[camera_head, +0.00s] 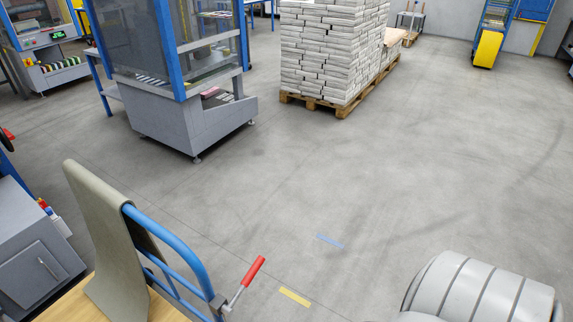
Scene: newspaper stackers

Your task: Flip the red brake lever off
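The red brake lever (253,271) is in the lower middle of the head view. Its red grip sits on a thin metal rod that slants up to the right from a clamp on the blue cart handle (187,247). The cart has a light wooden deck (67,306) at the bottom left. A grey-green cloth or sheet (100,225) drapes over the handle and hides part of it.
Open concrete floor lies right of the cart, with yellow (295,297) and blue (330,241) tape marks. A grey machine (190,118) and a pallet of stacked newspapers (335,50) stand behind. A grey cabinet (35,255) stands left. A pale banded rounded shape, unidentified, fills the lower right.

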